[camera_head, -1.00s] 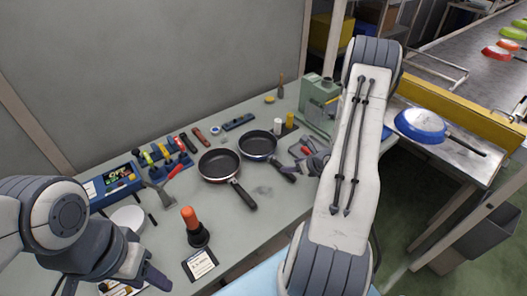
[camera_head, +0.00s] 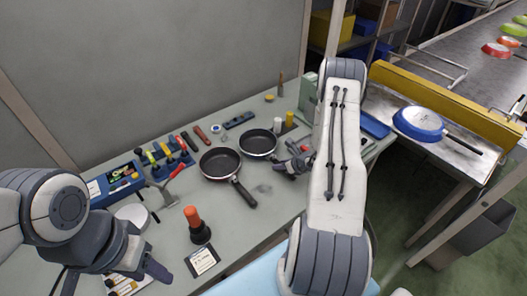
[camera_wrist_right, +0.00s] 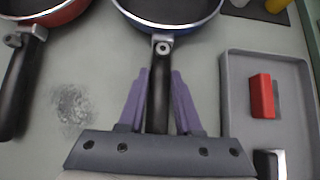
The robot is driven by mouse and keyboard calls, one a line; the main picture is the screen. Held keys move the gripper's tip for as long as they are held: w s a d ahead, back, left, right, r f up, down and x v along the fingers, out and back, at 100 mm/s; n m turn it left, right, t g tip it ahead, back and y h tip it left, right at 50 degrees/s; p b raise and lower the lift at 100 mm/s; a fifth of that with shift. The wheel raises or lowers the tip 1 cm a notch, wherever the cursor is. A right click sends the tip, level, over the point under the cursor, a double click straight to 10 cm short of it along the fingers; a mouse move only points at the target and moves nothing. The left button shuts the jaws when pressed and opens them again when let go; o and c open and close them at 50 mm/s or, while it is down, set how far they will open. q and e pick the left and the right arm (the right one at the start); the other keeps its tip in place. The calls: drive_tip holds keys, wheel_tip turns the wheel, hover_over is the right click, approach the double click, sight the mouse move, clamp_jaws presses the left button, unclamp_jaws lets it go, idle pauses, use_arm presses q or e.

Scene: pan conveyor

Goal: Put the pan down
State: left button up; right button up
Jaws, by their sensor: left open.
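A dark pan with a blue rim (camera_head: 258,142) sits flat on the workbench; its rim and black handle (camera_wrist_right: 160,80) also show in the right wrist view. My right gripper (camera_head: 292,165) is at this handle. In the right wrist view, its purple fingers (camera_wrist_right: 161,80) stand on either side of the handle, close to it, and look open. A red-rimmed pan (camera_head: 220,163) lies beside it, handle towards the front. Another blue pan (camera_head: 418,122) lies upside down on the side table. My left gripper (camera_head: 115,278) is open and empty at the front left.
A grey tray (camera_wrist_right: 235,100) with a red block lies right of the handle. Tools in a blue rack (camera_head: 168,162), an orange-handled stamp (camera_head: 196,225) and a card (camera_head: 203,261) are on the bench. A conveyor (camera_head: 470,50) runs at back right.

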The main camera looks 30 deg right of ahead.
clamp_jaws()
drive_tip(key=shift+r, duration=0.1)
idle(1.0)
